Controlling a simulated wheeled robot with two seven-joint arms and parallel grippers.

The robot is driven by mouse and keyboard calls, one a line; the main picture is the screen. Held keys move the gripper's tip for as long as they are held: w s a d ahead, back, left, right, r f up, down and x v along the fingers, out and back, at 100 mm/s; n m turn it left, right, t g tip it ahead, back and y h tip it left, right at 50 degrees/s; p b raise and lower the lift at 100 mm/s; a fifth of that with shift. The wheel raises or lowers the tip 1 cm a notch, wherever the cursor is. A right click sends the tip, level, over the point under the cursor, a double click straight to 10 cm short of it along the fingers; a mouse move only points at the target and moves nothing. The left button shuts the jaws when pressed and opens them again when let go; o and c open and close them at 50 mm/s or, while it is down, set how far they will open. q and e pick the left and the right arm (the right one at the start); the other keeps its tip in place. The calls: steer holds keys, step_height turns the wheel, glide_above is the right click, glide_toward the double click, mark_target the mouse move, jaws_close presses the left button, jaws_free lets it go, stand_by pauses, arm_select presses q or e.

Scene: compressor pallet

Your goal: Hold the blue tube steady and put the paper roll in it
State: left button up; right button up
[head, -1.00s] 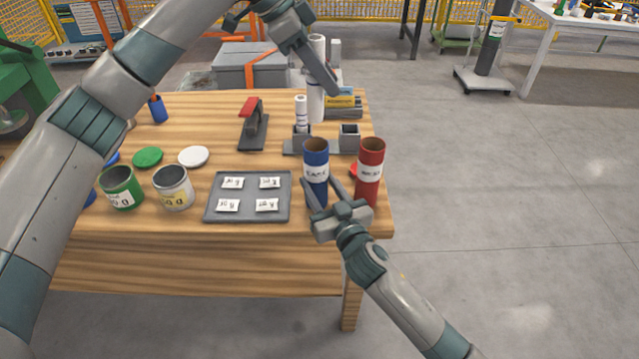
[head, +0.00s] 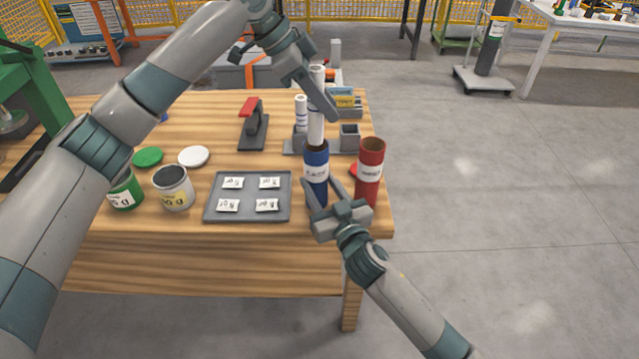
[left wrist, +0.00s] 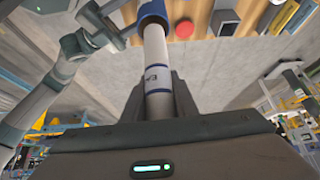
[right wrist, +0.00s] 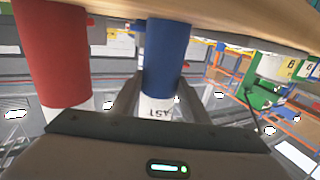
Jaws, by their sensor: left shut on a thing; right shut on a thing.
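The blue tube (head: 316,172) stands upright near the table's right front. My right gripper (head: 322,188) is shut around it, and the right wrist view shows the tube (right wrist: 166,50) between the fingers. My left gripper (head: 318,100) is shut on the white paper roll (head: 316,126) and holds it upright above the tube. The roll's lower end is at the tube's mouth; how deep it sits I cannot tell. The left wrist view shows the roll (left wrist: 157,70) in line with the tube's rim (left wrist: 151,14).
A red tube (head: 369,170) stands close right of the blue one. A grey tray (head: 248,195) with several labelled packets lies to the left, beside open cans (head: 173,190). A grey holder (head: 349,140) with a smaller white roll (head: 301,112) stands behind.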

arm_select(q)
steer(key=shift+f, duration=2.3)
steer(key=o, duration=1.1)
steer(key=shift+o, duration=0.2)
steer(key=shift+r, duration=0.1)
steer(key=v, duration=1.2)
arm_select(e)
steer(key=o, duration=1.1)
steer(key=shift+o, duration=0.2)
